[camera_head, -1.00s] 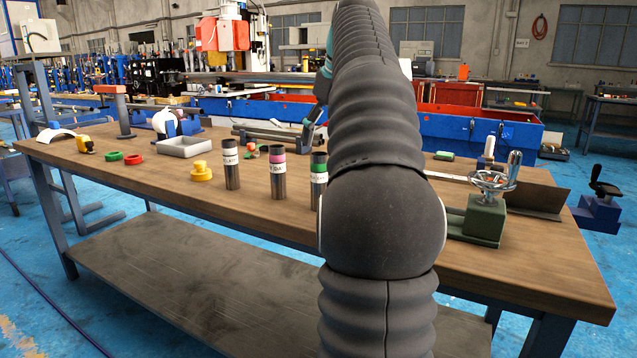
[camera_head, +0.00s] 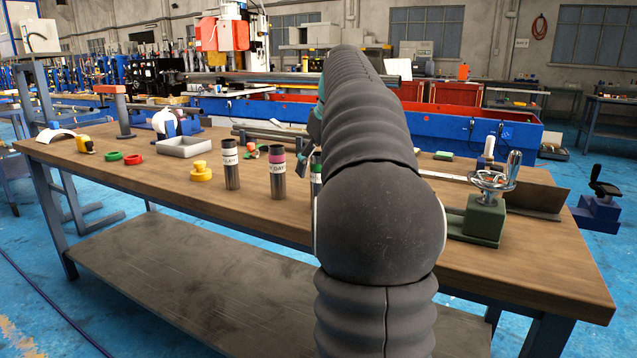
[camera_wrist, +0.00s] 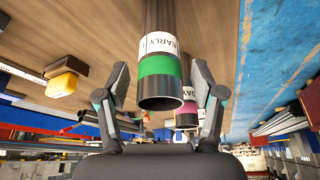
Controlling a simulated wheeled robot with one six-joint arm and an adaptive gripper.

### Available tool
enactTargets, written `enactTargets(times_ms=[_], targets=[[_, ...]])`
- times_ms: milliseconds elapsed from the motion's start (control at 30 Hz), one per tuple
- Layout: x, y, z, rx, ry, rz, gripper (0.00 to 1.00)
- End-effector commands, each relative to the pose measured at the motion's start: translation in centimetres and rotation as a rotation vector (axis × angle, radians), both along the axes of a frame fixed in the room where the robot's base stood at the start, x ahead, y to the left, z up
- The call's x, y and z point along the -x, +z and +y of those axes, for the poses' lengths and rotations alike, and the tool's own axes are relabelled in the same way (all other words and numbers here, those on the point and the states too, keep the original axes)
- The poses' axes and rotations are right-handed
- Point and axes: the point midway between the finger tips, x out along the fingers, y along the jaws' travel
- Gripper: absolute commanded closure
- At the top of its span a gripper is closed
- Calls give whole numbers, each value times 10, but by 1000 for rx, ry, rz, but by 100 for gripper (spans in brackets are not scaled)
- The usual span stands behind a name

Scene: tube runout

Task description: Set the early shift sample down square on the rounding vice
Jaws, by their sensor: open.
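The early shift sample is a dark metal tube with a green band and a white label reading "EARLY" (camera_wrist: 160,65). In the wrist view it lies between the two fingers of my gripper (camera_wrist: 160,82), with visible gaps at both sides. My gripper is open. In the head view, my arm and gripper hide most of this tube, and only a sliver (camera_head: 316,170) shows. A green block with a chrome handwheel (camera_head: 484,218) stands at the right of the bench; it looks like the rounding vice, but no label confirms this.
A pink-banded tube (camera_head: 277,175) and a white-banded tube (camera_head: 231,168) stand upright to the left. A yellow knobbed piece (camera_head: 201,173), a grey tray (camera_head: 184,147) and green and red rings lie farther left. The wooden bench (camera_head: 400,268) is clear at the front.

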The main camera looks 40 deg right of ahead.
Motion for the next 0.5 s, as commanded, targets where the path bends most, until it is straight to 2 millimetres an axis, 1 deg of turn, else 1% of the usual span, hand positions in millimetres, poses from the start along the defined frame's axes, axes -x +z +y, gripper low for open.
enactTargets(times_ms=[33, 67, 100, 167, 200, 267, 300, 500], targets=[[0, 0, 0, 0, 0, 0, 32], [0, 0, 0, 0, 0, 0, 40], [0, 0, 0, 0, 0, 0, 50], [0, 0, 0, 0, 0, 0, 65], [0, 0, 0, 0, 0, 0, 75], [0, 0, 0, 0, 0, 0, 90], [0, 0, 0, 0, 0, 0, 100], [0, 1, 0, 0, 0, -1, 100]])
